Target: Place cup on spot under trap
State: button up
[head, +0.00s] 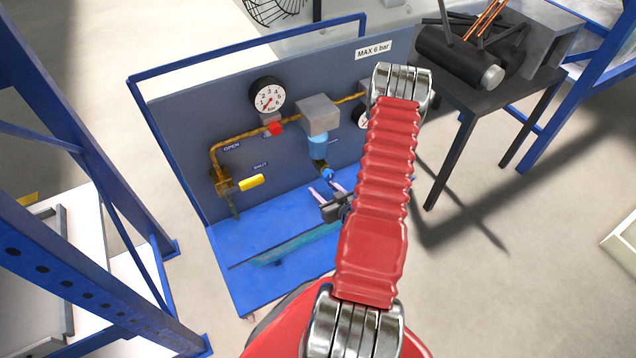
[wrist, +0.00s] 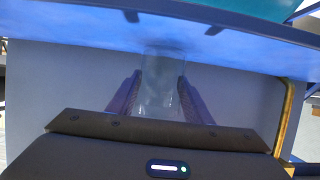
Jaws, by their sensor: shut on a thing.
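The trap (head: 318,143) has a grey top block and a translucent blue bowl, and hangs from the brass pipe on the grey panel. A small blue fitting (head: 327,175) shows below it. My gripper (head: 328,193) is just below this fitting, over the blue base. In the wrist view, a clear see-through cup (wrist: 160,85) sits between the two dark fingers, and the gripper is shut on it. In the head view I cannot make out the cup clearly. No marked spot can be told apart, and my arm hides part of the base.
The blue base (head: 232,250) has a teal strip (head: 290,247) across it. A yellow handle (head: 251,182) sticks out at left, and a pressure gauge (head: 267,96) sits above. A blue frame post (head: 60,130) stands left. A dark table (head: 480,92) holds a black cylinder at right.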

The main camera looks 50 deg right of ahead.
aim_at(319, 183)
jog(key=w, duration=0.1)
jog(key=w+d, duration=0.1)
jog(key=w, duration=0.1)
jog(key=shift+w, duration=0.3)
jog(key=shift+f, duration=0.3)
jog(key=o, duration=1.1)
